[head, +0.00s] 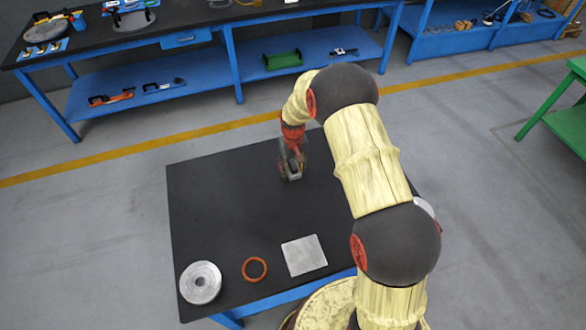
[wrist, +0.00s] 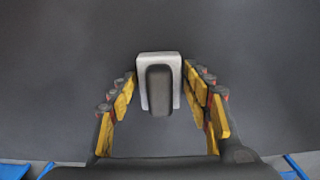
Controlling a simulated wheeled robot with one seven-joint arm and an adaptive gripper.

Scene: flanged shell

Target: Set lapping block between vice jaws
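A small block with a pale metal base and a rounded black top, which appears to be the lapping block (head: 294,176), is at my gripper on the black table. In the wrist view the block (wrist: 160,101) lies between my two fingers, its long side pointing away from the palm. My gripper (head: 291,160) points down over it. In the wrist view the gripper (wrist: 159,82) is open, with fingers spread on both sides and tips close to the block's sides. Contact is hard to tell. I cannot make out a vice on this table.
On the black table (head: 225,215) lie a flanged metal disc (head: 187,284), an orange ring (head: 246,270) and a square metal plate (head: 304,255) along the near edge. The table's middle left is clear. A blue bench (head: 232,62) with several items stands behind; a green table (head: 560,125) is right.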

